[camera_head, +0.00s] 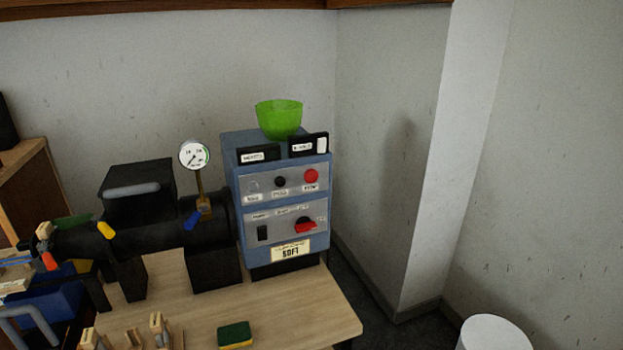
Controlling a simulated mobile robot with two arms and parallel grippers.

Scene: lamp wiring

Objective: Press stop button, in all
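A blue-grey control box (233,180) stands on the right part of the wooden table. On its upper front panel is a round red button (311,176), with a small label under it that is too blurred to read surely. A black button (280,182) sits to its left. On the lower panel are a red rotary knob (305,225) and a black rocker switch (262,233). The red button is uncovered and nothing touches it. Neither of my grippers shows in the head view.
A green bowl (279,118) sits on top of the box. A black machine (150,232) with a pressure gauge (194,154) adjoins its left side. A sponge (235,335) lies on the table (290,310) in front. A white bin (494,333) stands at lower right.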

